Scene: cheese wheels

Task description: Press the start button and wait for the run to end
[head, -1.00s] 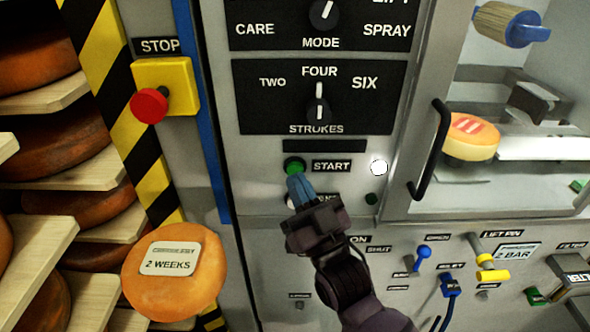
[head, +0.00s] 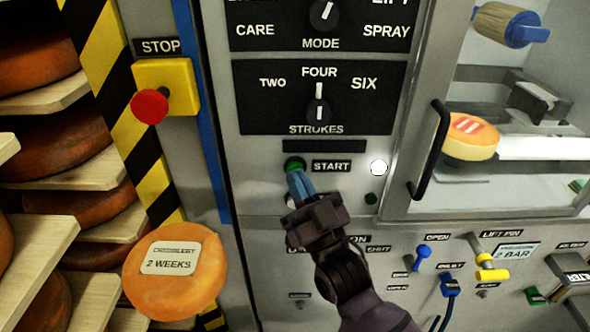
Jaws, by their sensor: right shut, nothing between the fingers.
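The green start button (head: 294,164) sits on the panel left of the START label (head: 332,166). My right gripper (head: 297,173) is shut and empty, its blue fingertips at the lower edge of the button. The fingers hide part of the button. I cannot tell whether they touch it or whether it is pushed in. A white lamp (head: 379,167) shows bright right of the label. The dark display strip (head: 323,146) above shows no readable text. My left gripper is not in view.
A red stop button (head: 149,106) on a yellow box is at the left. A cheese wheel (head: 175,283) labelled 2 WEEKS is below it. A door handle (head: 431,150), a cheese (head: 470,137) behind it, and blue and yellow valves (head: 492,275) are at the right.

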